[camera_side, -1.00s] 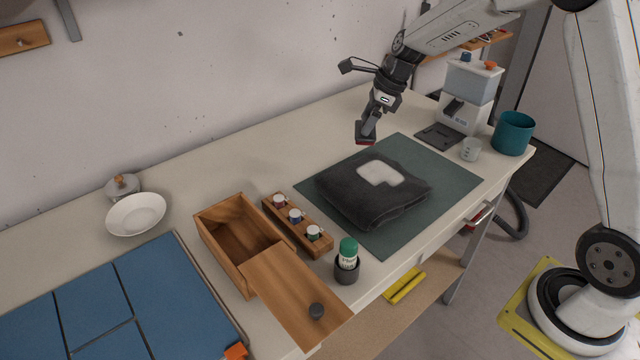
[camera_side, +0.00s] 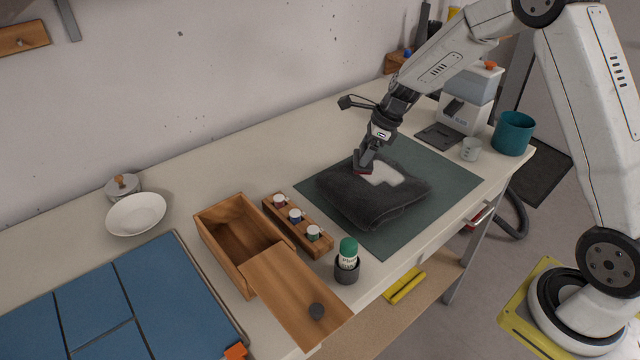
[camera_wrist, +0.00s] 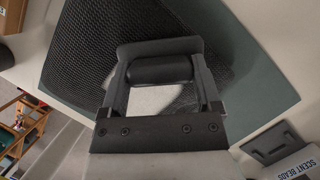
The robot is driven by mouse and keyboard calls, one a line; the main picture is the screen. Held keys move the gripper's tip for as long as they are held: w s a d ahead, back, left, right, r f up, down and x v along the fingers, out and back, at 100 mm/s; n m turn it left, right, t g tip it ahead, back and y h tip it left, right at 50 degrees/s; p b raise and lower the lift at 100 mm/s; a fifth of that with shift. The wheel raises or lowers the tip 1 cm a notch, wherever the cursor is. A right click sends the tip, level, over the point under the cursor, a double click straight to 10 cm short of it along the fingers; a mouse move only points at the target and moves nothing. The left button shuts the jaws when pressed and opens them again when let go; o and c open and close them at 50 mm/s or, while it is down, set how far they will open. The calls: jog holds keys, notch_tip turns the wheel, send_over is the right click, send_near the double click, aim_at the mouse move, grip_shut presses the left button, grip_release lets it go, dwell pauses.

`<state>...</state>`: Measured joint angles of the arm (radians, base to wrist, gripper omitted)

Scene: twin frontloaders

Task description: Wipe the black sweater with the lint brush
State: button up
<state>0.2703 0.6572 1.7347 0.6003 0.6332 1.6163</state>
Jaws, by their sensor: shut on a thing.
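The black sweater (camera_side: 365,205) lies folded on the dark green mat (camera_side: 445,186), with a pale patch (camera_side: 388,175) on its upper side. In the wrist view, the brush's black handle (camera_wrist: 160,68) sits between my gripper's fingers (camera_wrist: 162,88). The knitted sweater (camera_wrist: 85,55) shows behind it, and the brush hides part of the pale patch.
To the left stand a bottle rack (camera_side: 298,226), an open wooden box (camera_side: 238,238) and a green-capped bottle in a dark cup (camera_side: 347,268). A white machine (camera_side: 467,102), a mug (camera_side: 470,149) and a teal pot (camera_side: 513,133) stand right. The mat around the sweater is clear.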

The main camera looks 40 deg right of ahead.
jog(key=shift+s+a, duration=0.15)
jog(key=shift+s, duration=2.5)
jog(key=shift+s+a, duration=0.15)
jog(key=shift+s, duration=2.5)
jog(key=shift+w+d, duration=0.15)
jog(key=shift+w, duration=2.5)
jog(key=shift+w+d, duration=0.1)
jog(key=shift+w, duration=2.5)
jog(key=shift+w+d, duration=0.15)
jog(key=shift+w, duration=0.1)
jog(key=shift+s+d, duration=0.1)
jog(key=shift+d, duration=0.4)
jog(key=shift+s+d, duration=0.1)
jog(key=shift+s, duration=0.1)
jog(key=shift+s+a, duration=0.15)
jog(key=shift+s, duration=2.4)
jog(key=shift+s+a, duration=0.15)
jog(key=shift+s, duration=2.4)
jog(key=shift+w+d, duration=0.15)
jog(key=shift+w, duration=2.35)
jog(key=shift+w+d, duration=0.1)
jog(key=shift+w, duration=2.35)
jog(key=r, duration=0.2)
jog(key=shift+w+r, duration=0.3)
jog(key=shift+w, duration=0.05)
jog(key=shift+r, duration=2.85)
